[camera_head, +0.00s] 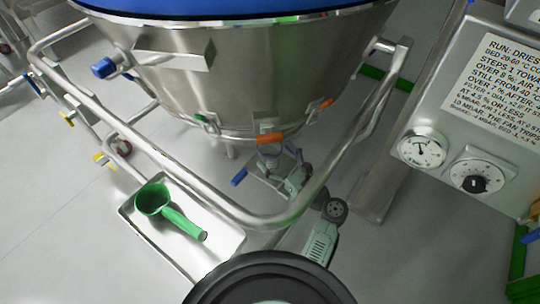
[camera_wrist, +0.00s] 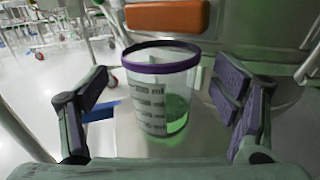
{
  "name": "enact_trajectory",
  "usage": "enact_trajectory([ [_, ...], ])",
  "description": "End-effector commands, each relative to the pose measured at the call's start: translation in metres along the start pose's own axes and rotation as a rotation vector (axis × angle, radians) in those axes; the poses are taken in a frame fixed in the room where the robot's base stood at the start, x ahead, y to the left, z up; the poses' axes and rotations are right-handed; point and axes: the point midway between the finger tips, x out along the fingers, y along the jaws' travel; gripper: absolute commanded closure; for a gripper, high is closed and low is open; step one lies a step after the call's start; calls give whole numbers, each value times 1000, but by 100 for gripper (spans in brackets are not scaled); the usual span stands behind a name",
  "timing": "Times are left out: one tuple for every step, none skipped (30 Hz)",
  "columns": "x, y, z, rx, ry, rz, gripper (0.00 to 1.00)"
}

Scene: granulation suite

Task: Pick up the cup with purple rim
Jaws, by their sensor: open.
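The cup with purple rim (camera_wrist: 158,105) stands upright in the wrist view. It is clear, has dark graduation marks, and holds something green low inside. My gripper (camera_wrist: 165,78) is open, with one finger to the left of the cup and one to the right. Gaps show between both fingers and the cup wall. In the head view my gripper (camera_head: 283,172) is small, below the steel vessel, and the cup is too small there to make out clearly.
A large steel vessel (camera_head: 230,75) hangs above, with an orange handle (camera_head: 270,138) close over my gripper. A bent steel rail (camera_head: 160,155) runs around it. A gauge panel (camera_head: 470,150) stands at right.

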Motion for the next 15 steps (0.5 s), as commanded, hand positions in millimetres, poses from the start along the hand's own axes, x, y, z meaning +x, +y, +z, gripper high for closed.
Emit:
enact_trajectory([
  [9,0,3,0,0,4,19],
  [14,0,3,0,0,4,19],
  [20,0,3,0,0,3,19],
  [23,0,2,0,0,3,19],
  [27,0,2,0,1,2,19],
  [30,0,2,1,1,1,19],
  [32,0,1,1,1,1,19],
  [34,0,1,1,1,1,19],
  [35,0,1,1,1,1,19],
  [35,0,1,1,1,1,19],
  [35,0,1,0,1,1,19],
  [35,0,1,0,1,0,19],
  [35,0,1,0,1,0,19],
  [35,0,1,0,1,0,19],
  [35,0,1,0,1,0,19],
])
